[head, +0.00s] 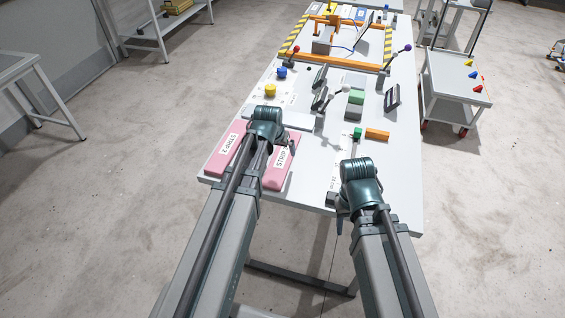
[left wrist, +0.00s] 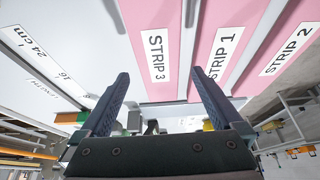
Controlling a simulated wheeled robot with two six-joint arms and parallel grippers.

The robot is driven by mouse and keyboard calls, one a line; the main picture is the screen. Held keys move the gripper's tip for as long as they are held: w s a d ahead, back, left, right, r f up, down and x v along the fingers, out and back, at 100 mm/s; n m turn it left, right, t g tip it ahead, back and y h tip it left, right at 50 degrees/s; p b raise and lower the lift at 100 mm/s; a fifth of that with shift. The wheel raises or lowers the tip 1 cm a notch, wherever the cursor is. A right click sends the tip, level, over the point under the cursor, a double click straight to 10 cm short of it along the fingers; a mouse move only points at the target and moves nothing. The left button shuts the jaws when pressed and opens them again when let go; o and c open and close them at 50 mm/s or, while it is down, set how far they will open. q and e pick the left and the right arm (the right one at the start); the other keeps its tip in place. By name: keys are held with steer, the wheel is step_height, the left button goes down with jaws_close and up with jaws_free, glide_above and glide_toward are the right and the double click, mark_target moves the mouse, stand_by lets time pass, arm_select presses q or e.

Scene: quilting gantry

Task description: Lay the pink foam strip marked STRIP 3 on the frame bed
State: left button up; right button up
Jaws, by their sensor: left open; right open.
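Pink foam strips lie at the near left of the table. In the left wrist view they read STRIP 3 (left wrist: 157,84), STRIP 1 (left wrist: 196,87) and STRIP 2 (left wrist: 272,66). In the head view STRIP 2 (head: 219,160) and a pink strip right of my left arm (head: 273,183) show; my arm covers the space between. My left gripper (left wrist: 162,97) is open and empty, with STRIP 3 showing beyond and between its fingers. My right gripper (head: 338,210) is open at the table's near right. The frame bed, with an orange front bar (head: 350,66), is at the back.
A grey cart (head: 453,90) stands right of the table. Printed length marks lie near my right gripper.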

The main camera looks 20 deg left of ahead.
mark_target(282, 157)
arm_select(q)
steer(key=b+x, duration=0.4)
steer(key=shift+s+d+f, duration=0.1)
steer(key=shift+s+f, duration=0.05)
steer(key=shift+f, duration=0.15)
steer(key=shift+w+f+b, duration=0.25)
steer(key=shift+f+b, duration=0.15)
steer(key=shift+b, duration=0.1)
steer(key=shift+r, duration=0.1)
steer(key=c, duration=1.2)
steer(key=shift+r, duration=0.2)
